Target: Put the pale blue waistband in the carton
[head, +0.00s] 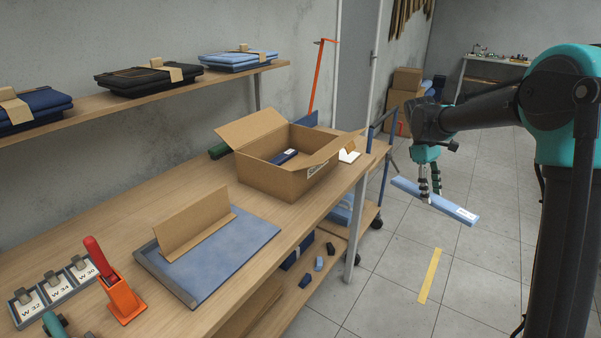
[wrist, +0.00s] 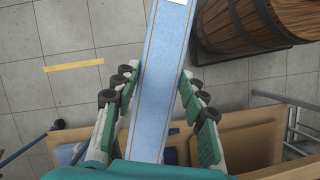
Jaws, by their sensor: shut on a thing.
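The pale blue waistband (head: 450,208), a long flat strip with a white label at one end, is held in the air over the floor, right of the workbench. My gripper (head: 429,193) is shut on it. In the wrist view the waistband (wrist: 163,75) runs lengthwise between the fingers of my gripper (wrist: 155,98), with orange stitching along its edges. The open cardboard carton (head: 270,179) stands on the bench, left of my gripper, with its flaps spread. A dark blue folded band (head: 284,156) lies inside it; part of the carton's floor is hidden.
A blue folding board (head: 235,248) with a cardboard piece, and a red-orange tool (head: 121,298), are on the bench's near part. A shelf (head: 150,93) holds folded jeans. A barrel (wrist: 255,25) shows in the wrist view.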

